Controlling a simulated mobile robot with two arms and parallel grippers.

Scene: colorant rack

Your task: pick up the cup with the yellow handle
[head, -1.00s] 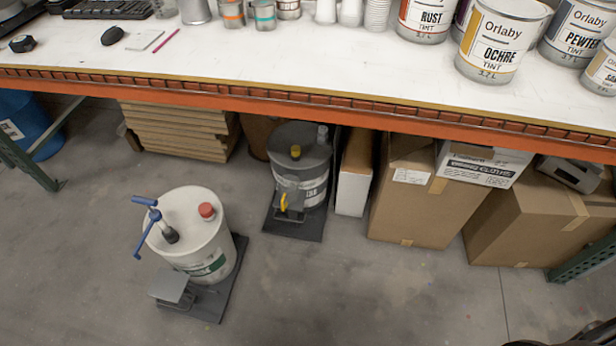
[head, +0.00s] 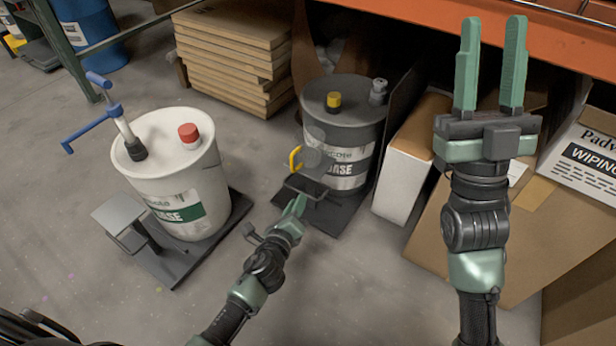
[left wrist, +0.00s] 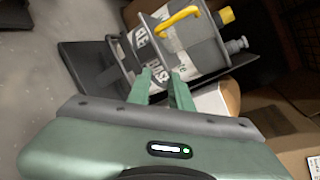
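The cup (head: 316,160) is grey and see-through, with a yellow handle (head: 295,158) on its left side. It stands upright on a small dark stand (head: 306,187) in front of the grey drum (head: 350,135). In the left wrist view the yellow handle (left wrist: 178,18) shows at the top, beyond the fingers; the cup's body is hard to tell from the drum there. My left gripper (head: 298,205) is just below and in front of the stand, apart from the cup. Its fingers (left wrist: 158,72) are apart and empty. My right gripper (head: 492,60) is raised at the right, open and empty.
A white drum (head: 175,165) with a red cap, blue pump and its own stand (head: 119,213) is at the left. A white box (head: 400,185) and cardboard boxes (head: 430,230) stand right of the grey drum. The orange bench edge (head: 400,18) is above. Floor between the drums is clear.

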